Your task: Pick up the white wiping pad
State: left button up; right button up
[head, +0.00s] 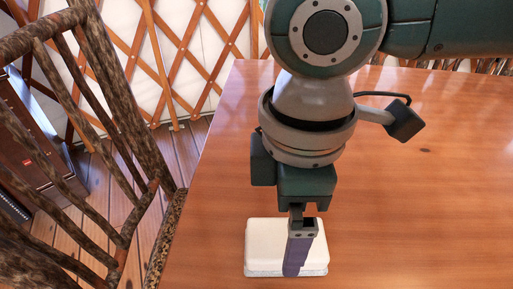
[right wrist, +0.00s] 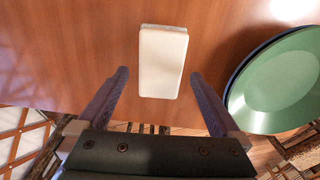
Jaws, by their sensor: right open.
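The white wiping pad (head: 261,245) lies flat on the wooden table near the bottom of the head view, with a paler grey layer along its lower edge. In the right wrist view the pad (right wrist: 163,62) is a white rounded block. My right gripper (head: 299,270) points down over it, and its finger hides part of the pad. In the right wrist view the gripper (right wrist: 159,73) is open, with one finger to each side of the pad's line and a gap on both sides. Nothing is held. My left gripper is not in view.
A green round dish with a dark rim (right wrist: 285,85) stands right of the pad in the right wrist view. The wooden table (head: 430,210) is clear right of the pad in the head view. A chair with a mottled wooden back (head: 145,130) stands off the table's left edge.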

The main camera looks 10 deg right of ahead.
aim_at(286, 237)
notch_tip(286, 237, down, 5)
jog(key=shift+r+b, duration=0.1)
jog(key=shift+b, duration=0.55)
jog(key=c, duration=1.2)
jog(key=shift+r, duration=0.1)
jog(key=shift+r+p, duration=0.3)
jog(key=shift+r, duration=0.3)
notch_tip(286, 237, up, 19)
jog(key=p, duration=0.4)
jog(key=shift+f, duration=0.15)
